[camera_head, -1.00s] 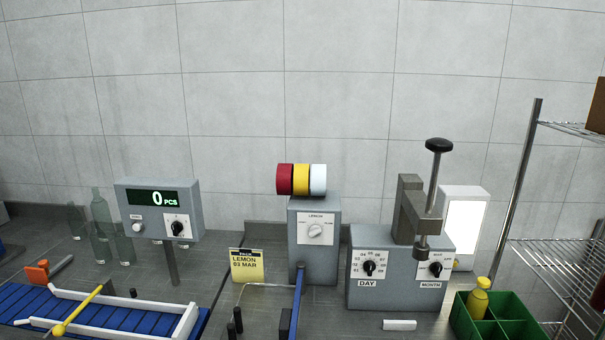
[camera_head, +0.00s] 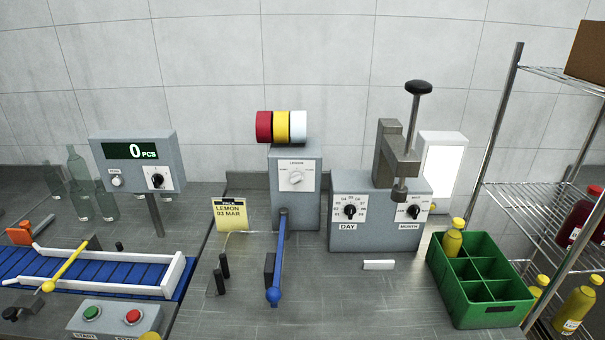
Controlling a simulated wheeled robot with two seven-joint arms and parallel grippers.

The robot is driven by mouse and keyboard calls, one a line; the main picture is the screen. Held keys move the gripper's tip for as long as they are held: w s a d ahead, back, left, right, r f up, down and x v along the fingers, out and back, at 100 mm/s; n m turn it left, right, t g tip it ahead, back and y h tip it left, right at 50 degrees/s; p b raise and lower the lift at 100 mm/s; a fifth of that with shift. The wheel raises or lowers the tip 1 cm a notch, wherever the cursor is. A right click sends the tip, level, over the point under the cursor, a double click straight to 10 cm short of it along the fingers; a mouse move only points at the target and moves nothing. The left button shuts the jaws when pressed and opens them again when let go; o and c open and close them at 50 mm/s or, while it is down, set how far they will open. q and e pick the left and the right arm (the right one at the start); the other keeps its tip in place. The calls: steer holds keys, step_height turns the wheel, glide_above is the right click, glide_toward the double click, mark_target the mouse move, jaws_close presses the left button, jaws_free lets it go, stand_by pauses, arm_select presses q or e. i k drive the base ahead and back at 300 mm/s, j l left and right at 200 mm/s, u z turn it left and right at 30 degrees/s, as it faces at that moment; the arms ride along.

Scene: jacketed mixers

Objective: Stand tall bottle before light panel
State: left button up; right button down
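The light panel (camera_head: 441,169) is a bright white face in a pale housing, standing behind and to the right of the grey day/month stamping machine (camera_head: 376,212). Tall clear glass bottles (camera_head: 78,176) stand at the far left, behind the counter display. They are see-through and overlap the display's left side. A yellow bottle (camera_head: 453,238) stands in the green crate (camera_head: 477,314). Neither of my grippers shows in the head view.
A blue conveyor (camera_head: 97,270) with white rails and a start/stop box (camera_head: 114,318) lie at the left. A wire shelf (camera_head: 545,200) with red and yellow bottles is at the right. Bare bench (camera_head: 340,300) lies in front of the stamper.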

mark_target(436, 229)
steer(key=i+l+z, duration=0.1)
steer(key=z, duration=0.35)
steer(key=i+l+z, duration=0.2)
steer(key=z, duration=0.3)
steer(key=i+l+u, duration=0.35)
steer(key=i+u, duration=0.15)
steer(key=u, duration=0.4)
